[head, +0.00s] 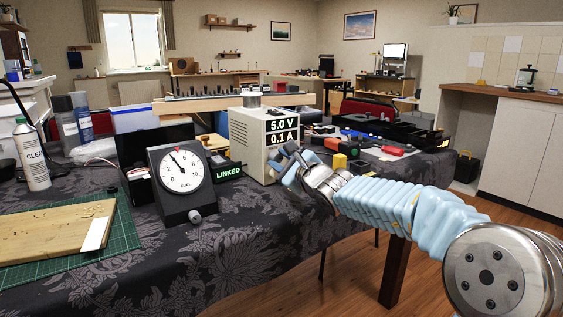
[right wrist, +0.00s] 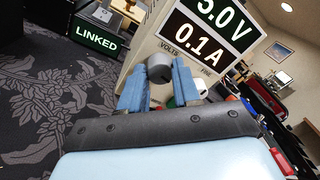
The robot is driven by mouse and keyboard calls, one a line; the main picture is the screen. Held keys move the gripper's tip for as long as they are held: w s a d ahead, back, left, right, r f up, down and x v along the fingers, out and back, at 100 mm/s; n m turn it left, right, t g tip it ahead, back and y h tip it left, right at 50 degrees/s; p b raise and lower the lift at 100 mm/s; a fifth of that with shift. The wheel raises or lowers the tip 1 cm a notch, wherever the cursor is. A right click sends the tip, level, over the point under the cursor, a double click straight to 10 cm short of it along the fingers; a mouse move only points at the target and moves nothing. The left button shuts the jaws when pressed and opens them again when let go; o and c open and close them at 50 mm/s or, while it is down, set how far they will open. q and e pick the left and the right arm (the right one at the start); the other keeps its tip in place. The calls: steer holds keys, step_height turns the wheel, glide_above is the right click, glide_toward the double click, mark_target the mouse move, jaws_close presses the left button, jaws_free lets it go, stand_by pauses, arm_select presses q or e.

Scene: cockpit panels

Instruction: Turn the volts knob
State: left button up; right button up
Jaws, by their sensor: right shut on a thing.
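A white power supply (head: 252,133) stands on the table in the head view, its display reading 5.0 V and 0.1 A. Its front panel (right wrist: 146,48) fills the upper part of the right wrist view, tilted there. The grey volts knob (right wrist: 160,67) sits beside the VOLTS label. My right gripper (right wrist: 160,84) is at the panel, its blue fingers on either side of the knob and shut on it. In the head view the right gripper (head: 291,163) hides the knob. My left gripper is in neither view.
A dial gauge (head: 181,171) and a green LINKED sign (head: 228,171) stand left of the supply. A cutting mat (head: 110,242) with a wooden board (head: 55,232) lies at front left. A yellow block (head: 339,161) and other items lie right of the gripper.

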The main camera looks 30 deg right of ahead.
steer(key=shift+m, duration=1.8)
steer(key=o, duration=1.1)
steer(key=shift+c, duration=0.2)
steer(key=shift+s, duration=0.1)
steer(key=s, duration=1.3)
steer(key=shift+s+d+r, duration=0.15)
steer(key=shift+s, duration=0.15)
